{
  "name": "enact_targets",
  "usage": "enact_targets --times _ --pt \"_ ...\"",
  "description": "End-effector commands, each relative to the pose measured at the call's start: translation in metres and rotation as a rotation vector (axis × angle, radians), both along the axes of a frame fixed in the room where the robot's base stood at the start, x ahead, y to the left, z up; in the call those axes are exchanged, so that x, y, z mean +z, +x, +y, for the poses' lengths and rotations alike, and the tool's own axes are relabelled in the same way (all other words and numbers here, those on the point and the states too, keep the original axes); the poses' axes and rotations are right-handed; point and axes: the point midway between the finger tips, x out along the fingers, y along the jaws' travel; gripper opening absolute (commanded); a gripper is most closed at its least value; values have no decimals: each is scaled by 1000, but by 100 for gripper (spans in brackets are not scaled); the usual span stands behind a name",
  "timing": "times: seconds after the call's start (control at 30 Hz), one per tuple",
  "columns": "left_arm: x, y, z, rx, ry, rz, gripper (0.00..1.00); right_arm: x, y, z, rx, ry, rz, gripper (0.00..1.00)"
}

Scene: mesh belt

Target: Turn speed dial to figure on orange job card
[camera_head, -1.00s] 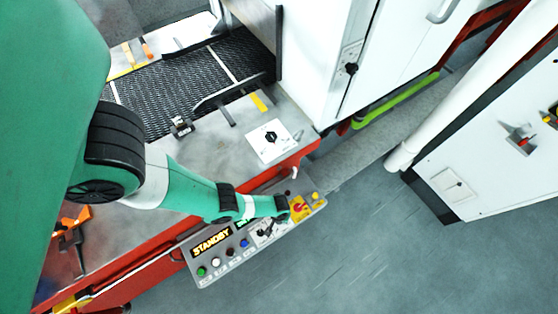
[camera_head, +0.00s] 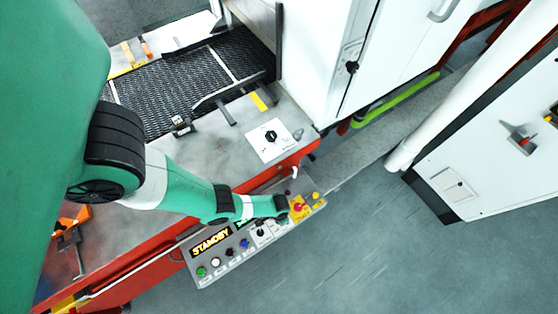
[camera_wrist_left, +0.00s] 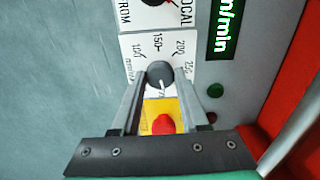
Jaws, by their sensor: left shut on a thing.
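The speed dial (camera_wrist_left: 160,74) is a round dark knob on a white plate marked 100, 150, 200 and 250, in the left wrist view. A white line shows on the knob's lower side; I cannot tell the exact setting. My left gripper (camera_wrist_left: 160,80) is shut on the knob, one finger on each side. In the head view my left gripper (camera_head: 281,207) is over the right part of the control panel (camera_head: 205,281) and hides the dial. I cannot make out an orange job card. My right gripper is not in view.
A red emergency stop on a yellow plate (camera_wrist_left: 163,124) sits close beside the dial. A green "m/min" display (camera_wrist_left: 223,28) and another selector (camera_wrist_left: 153,2) are nearby. The panel's STANDBY display (camera_head: 211,242) is lit. A mesh belt (camera_head: 180,91) lies behind.

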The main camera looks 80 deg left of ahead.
Motion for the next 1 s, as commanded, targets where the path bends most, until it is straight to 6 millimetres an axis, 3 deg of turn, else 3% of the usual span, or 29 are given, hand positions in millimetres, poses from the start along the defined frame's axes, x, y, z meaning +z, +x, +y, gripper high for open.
enact_targets --times 0.4,0.9,0.93,1.0 --pt "0 0 0 -199 0 0 0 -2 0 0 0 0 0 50" --pt "0 0 0 -223 0 0 0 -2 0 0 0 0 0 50" --pt "0 0 0 -223 0 0 46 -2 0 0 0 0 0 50" --pt "0 0 0 -222 0 0 58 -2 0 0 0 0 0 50"
